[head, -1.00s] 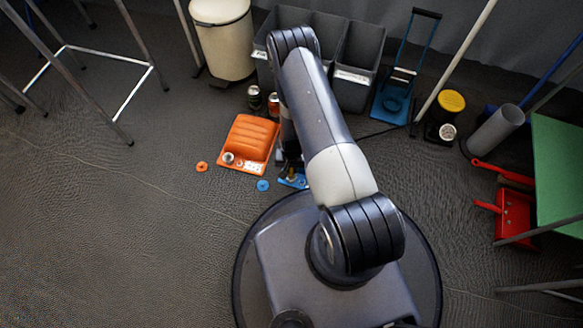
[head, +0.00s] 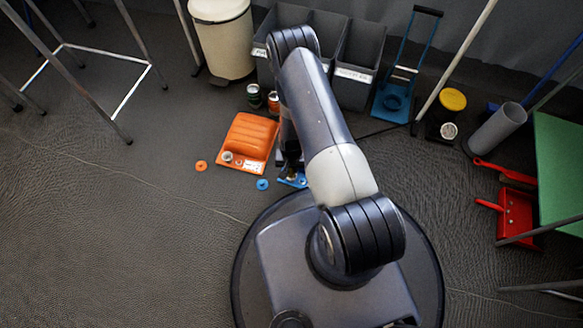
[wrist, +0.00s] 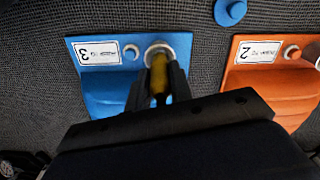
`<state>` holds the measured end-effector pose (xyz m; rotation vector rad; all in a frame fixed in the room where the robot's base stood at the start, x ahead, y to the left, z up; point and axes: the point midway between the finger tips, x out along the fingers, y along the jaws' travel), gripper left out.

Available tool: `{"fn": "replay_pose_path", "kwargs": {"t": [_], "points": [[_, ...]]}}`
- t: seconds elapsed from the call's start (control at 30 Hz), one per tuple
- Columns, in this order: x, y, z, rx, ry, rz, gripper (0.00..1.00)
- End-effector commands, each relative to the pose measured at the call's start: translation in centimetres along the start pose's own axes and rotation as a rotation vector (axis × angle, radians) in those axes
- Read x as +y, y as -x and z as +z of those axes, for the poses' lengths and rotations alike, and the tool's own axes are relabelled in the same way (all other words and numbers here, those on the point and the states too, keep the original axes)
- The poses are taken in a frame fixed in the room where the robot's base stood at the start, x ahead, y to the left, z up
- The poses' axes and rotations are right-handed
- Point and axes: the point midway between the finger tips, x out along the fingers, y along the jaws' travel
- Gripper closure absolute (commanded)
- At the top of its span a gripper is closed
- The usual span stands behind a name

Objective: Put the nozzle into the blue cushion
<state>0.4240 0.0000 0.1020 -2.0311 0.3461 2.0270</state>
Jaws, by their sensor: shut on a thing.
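My gripper (wrist: 160,80) is shut on the nozzle (wrist: 159,72), a yellow, brass-coloured piece standing between the two fingers in the wrist view. The blue cushion (wrist: 100,90) lies on the floor under it, with a white label marked 3. A pale metal ring (wrist: 157,47) sits at the cushion's edge, and the nozzle's end overlaps this ring in the picture. Whether the nozzle is inside the ring or just above it, I cannot tell. In the head view my arm hides most of the blue cushion (head: 293,181).
The orange cushion (head: 249,138), labelled 2, lies close to the left. A blue disc (head: 262,184) and an orange disc (head: 201,165) lie on the floor. Two small cans (head: 254,96) stand behind, before grey bins (head: 353,65).

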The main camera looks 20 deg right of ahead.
Motion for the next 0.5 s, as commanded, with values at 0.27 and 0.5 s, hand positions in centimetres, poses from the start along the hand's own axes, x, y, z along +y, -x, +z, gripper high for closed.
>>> {"fn": "replay_pose_path", "kwargs": {"t": [0.27, 0.5], "points": [[0.01, -0.63, 0.0, 0.0, 0.0, 0.0, 1.0], [0.01, -1.08, 0.0, 0.0, 0.0, 0.0, 1.0]]}}
